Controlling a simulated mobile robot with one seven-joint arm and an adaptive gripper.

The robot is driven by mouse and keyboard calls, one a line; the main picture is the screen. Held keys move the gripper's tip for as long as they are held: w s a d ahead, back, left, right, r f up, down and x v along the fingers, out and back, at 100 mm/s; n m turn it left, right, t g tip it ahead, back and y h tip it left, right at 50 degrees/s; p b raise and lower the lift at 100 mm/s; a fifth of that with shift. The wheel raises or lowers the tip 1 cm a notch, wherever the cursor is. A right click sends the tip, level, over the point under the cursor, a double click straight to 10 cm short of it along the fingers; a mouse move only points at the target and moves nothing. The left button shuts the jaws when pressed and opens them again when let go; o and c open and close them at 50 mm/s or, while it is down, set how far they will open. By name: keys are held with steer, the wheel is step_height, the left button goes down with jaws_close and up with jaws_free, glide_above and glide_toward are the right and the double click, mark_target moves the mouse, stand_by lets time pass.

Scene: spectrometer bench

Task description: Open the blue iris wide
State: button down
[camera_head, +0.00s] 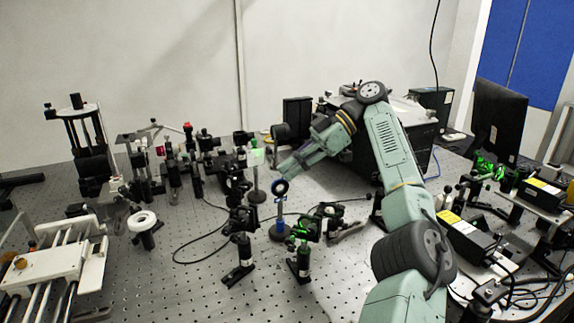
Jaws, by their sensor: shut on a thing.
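The blue iris (280,187) is a small dark ring with a blue rim on an upright post with a blue base, right of the middle of the bench. My gripper (284,170) reaches down to it from the upper right, with its tip at the top of the ring. It is shut on the iris at its upper edge. The fingertips are small in this view, and the exact part between them cannot be made out. The size of the iris opening is too small to judge.
Black post-mounted optics (243,248) stand close in front and left of the iris. A green-lit mount (300,232) stands just right of its base. Bare perforated bench (200,290) lies at the front.

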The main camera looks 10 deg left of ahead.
steer(key=shift+d, duration=0.1)
stand_by(0.3)
steer(key=c, duration=1.6)
jaws_free()
steer(key=shift+c, duration=0.2)
